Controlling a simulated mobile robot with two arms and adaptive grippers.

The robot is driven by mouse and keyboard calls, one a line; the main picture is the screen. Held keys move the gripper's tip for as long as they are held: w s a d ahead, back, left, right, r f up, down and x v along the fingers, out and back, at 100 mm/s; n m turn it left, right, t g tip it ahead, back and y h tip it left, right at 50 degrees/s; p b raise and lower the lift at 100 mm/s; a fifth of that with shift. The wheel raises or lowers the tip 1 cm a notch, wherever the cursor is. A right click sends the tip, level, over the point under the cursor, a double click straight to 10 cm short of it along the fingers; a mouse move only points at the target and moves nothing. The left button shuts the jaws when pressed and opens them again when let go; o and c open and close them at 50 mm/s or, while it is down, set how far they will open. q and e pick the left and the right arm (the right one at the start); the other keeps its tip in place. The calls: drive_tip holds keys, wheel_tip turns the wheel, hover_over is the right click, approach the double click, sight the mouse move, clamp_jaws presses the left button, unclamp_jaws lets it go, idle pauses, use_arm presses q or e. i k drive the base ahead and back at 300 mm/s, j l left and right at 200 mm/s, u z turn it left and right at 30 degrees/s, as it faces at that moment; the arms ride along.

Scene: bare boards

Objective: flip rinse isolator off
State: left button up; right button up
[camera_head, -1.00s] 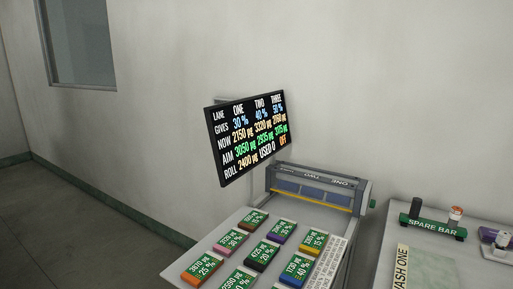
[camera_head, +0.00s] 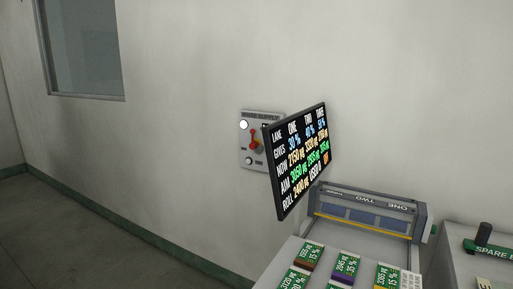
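The rinse isolator is a grey wall panel (camera_head: 245,149) with a heading that seems to read "RINSE SUPPLY". It carries a red lever (camera_head: 253,137) that points roughly upward, and a white round lamp or button (camera_head: 243,125) at its upper left. A smaller round light spot (camera_head: 249,161) is near its bottom. The small labels are too blurred to read. The black screen hides the panel's right part. Neither of my grippers is in view.
The tilted black screen (camera_head: 301,160) stands just in front of the panel's right side. Below it are a grey roller machine (camera_head: 368,213) and a bench with several green-labelled blocks (camera_head: 344,265). A spare bar stand (camera_head: 490,250) is at far right. Floor (camera_head: 80,240) at left is clear.

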sight(258, 149)
drive_tip(key=z, duration=0.4)
drive_tip(key=i+j+z, duration=0.1)
drive_tip(key=z, duration=0.3)
drive_tip(key=j+z, duration=0.15)
drive_tip(key=z, duration=0.25)
drive_tip(key=i+j+z, duration=0.15)
drive_tip(key=j+z, duration=0.25)
drive_tip(key=j, duration=0.5)
drive_tip(key=j+z, duration=0.35)
drive_tip(key=j, duration=0.9)
